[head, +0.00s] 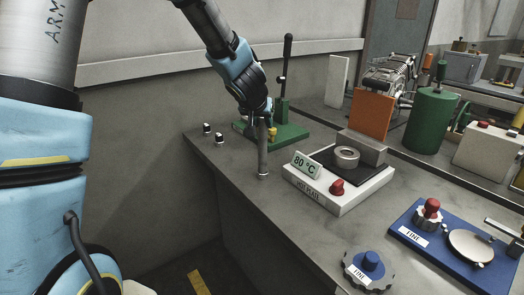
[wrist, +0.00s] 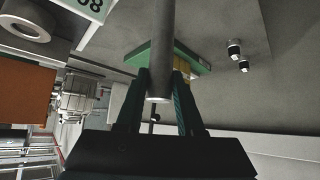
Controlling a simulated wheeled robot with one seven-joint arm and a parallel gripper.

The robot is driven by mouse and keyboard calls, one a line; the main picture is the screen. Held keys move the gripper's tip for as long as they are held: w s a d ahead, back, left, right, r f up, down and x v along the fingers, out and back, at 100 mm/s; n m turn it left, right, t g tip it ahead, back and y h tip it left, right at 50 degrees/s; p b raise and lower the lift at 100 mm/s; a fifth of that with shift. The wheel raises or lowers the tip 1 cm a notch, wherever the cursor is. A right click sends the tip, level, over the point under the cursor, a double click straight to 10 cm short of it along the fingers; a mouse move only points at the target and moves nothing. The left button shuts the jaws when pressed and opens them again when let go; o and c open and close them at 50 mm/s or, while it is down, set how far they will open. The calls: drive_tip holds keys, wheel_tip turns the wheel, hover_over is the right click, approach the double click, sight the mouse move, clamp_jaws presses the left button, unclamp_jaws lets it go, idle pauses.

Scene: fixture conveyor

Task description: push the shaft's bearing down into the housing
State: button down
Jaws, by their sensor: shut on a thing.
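My gripper (head: 268,112) is shut on a long grey shaft (head: 263,150), near its upper end. The shaft is about upright over the left edge of the bench. Its lower end is at or close to the bench top; I cannot tell if it touches. In the wrist view the fingers (wrist: 162,88) stand on both sides of the shaft (wrist: 161,45). A bearing on the shaft cannot be made out. A thick grey metal ring (head: 346,154), possibly the housing, sits on the dark top of the hot plate (head: 330,196); it also shows in the wrist view (wrist: 27,28).
The hot plate has an "80 °C" sign (head: 306,165) and a red knob (head: 337,187). A green stand with a lever (head: 287,131) is behind the shaft. Two small black-and-white pieces (head: 219,138) lie left. A blue "FINE" fixture (head: 455,245) and an orange block (head: 371,115) stand right.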

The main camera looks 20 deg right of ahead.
drive_tip(key=shift+r, duration=0.35)
drive_tip(key=shift+r+p, duration=1.8)
drive_tip(key=shift+p, duration=0.45)
drive_tip(key=shift+f, duration=0.1)
